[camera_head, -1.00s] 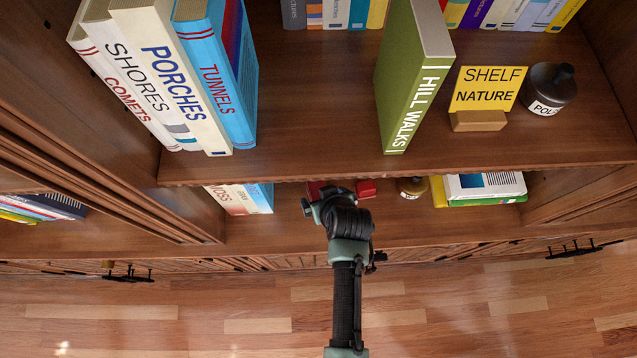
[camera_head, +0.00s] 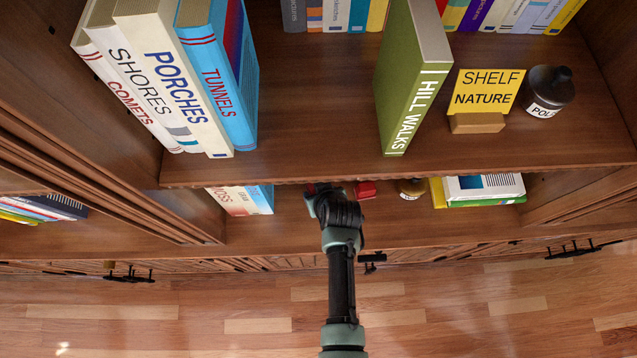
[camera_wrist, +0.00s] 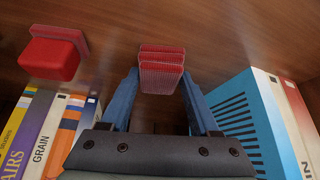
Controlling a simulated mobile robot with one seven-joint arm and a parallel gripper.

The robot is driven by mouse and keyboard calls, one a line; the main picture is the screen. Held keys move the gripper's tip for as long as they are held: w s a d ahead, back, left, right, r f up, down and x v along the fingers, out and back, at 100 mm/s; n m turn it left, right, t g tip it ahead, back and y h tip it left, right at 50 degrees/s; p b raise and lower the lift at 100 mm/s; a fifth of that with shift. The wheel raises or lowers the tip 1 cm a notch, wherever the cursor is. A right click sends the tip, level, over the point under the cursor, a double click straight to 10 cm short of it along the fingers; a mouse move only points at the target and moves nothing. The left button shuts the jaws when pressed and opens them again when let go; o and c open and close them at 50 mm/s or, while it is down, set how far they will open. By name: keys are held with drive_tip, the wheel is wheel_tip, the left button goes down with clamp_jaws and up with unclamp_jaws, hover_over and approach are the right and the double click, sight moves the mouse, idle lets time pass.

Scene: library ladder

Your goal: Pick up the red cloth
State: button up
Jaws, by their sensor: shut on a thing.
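The red cloth (camera_wrist: 162,70) is a folded, ribbed bundle between the blue fingers of my gripper (camera_wrist: 160,84) in the wrist view. The fingers are shut on it. In the head view, my gripper is in the lower shelf bay, mostly hidden by my own wrist and the upper shelf edge. Only a little dark red (camera_head: 311,188) shows beside it there. I cannot tell whether the cloth is clear of the shelf board.
A separate red block-like thing (camera_wrist: 52,58) is close by; it also shows in the head view (camera_head: 365,190). The MOSS book (camera_head: 240,199) stands left, with a small jar (camera_head: 411,188) and lying books (camera_head: 484,188) right. The upper shelf (camera_head: 310,135) overhangs this bay.

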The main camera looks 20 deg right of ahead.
clamp_jaws()
drive_tip(key=shift+r, duration=0.1)
